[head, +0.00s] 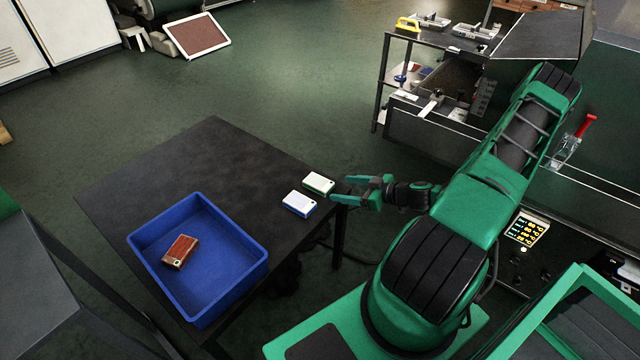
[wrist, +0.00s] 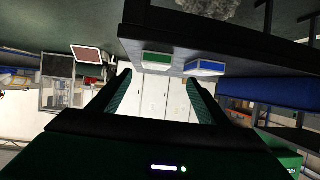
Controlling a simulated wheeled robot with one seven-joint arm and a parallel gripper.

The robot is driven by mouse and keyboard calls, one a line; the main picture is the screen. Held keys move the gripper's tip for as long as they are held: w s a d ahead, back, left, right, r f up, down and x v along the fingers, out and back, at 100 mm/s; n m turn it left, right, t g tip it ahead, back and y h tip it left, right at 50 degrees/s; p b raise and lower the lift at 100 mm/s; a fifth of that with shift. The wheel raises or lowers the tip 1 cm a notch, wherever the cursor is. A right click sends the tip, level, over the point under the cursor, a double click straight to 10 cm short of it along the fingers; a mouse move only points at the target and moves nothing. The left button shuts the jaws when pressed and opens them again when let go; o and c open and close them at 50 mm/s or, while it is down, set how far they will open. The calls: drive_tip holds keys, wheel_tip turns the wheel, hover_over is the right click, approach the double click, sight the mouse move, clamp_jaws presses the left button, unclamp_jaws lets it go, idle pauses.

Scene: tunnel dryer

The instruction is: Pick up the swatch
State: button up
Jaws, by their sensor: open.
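Three small block-like swatches are in view. A white one with green sides (head: 318,183) and a white one with blue sides (head: 298,204) lie apart near the right corner of the dark table. A reddish-brown one (head: 181,251) lies in the blue bin. My gripper (head: 342,189) is open and empty at the table's right corner, just right of the green-sided swatch. In the wrist view, the green-sided swatch (wrist: 157,58) shows beyond and between my open fingers (wrist: 158,78), and the blue-sided swatch (wrist: 205,68) sits to its right.
The blue bin (head: 258,276) stands on the near part of the dark table (head: 150,165), whose far left is clear. A workbench with tools (head: 440,125) stands at the back right.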

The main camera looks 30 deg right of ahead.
sight(322, 183)
drive_tip(key=x, duration=0.5)
drive_tip(key=shift+w+d, duration=0.15)
drive_tip(key=shift+d, duration=0.1)
drive_tip(key=shift+r+x, duration=0.2)
drive_tip(key=shift+x, duration=2.75)
drive_tip(key=shift+w+d, duration=0.15)
drive_tip(key=shift+w, duration=0.05)
drive_tip(key=shift+c, duration=0.3)
drive_tip(key=c, duration=1.1)
